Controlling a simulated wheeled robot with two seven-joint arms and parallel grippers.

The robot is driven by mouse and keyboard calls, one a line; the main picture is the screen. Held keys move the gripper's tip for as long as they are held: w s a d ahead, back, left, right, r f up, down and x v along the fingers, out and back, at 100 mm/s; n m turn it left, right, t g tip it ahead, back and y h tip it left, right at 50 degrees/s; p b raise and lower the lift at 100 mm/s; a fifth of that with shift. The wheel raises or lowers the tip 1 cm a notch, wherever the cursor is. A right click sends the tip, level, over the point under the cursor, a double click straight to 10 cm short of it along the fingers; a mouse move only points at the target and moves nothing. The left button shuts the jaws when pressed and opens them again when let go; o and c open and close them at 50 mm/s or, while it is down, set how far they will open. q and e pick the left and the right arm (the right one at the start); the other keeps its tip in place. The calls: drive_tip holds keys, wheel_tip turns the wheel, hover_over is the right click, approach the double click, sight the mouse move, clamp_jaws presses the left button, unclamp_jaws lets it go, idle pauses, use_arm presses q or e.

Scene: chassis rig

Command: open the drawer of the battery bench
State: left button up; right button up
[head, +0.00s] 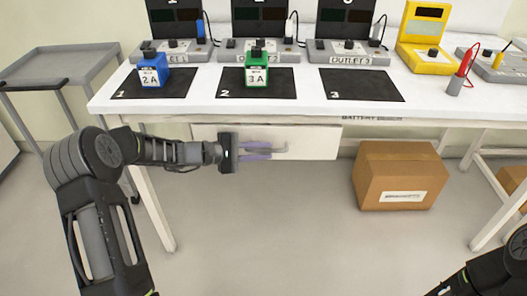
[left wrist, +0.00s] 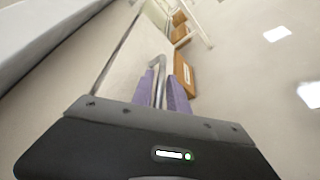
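The battery bench (head: 300,108) is a white table with a wide pale drawer (head: 315,143) under its top. The drawer front shows no clear gap and looks shut. A grey bar handle (head: 281,149) stands out from it. My left gripper (head: 262,150) is level with the handle, its two purple fingers pointing along the drawer front. In the left wrist view the handle (left wrist: 160,66) runs in between the fingers (left wrist: 163,90). The fingers look apart; contact with the handle is unclear. Of my right arm only part shows at the bottom right, its gripper out of view.
Blue (head: 153,70) and green (head: 257,68) batteries stand on dark mats, with outlet units (head: 262,48) behind. A third mat (head: 360,85) is bare. A cardboard box (head: 398,176) sits on the floor right of the drawer. A grey cart (head: 58,68) stands left. Floor before the drawer is clear.

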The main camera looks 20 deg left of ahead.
use_arm(q)
drive_tip(key=shift+w+d, duration=0.15)
drive_tip(key=shift+d, duration=0.05)
clamp_jaws()
idle(1.4)
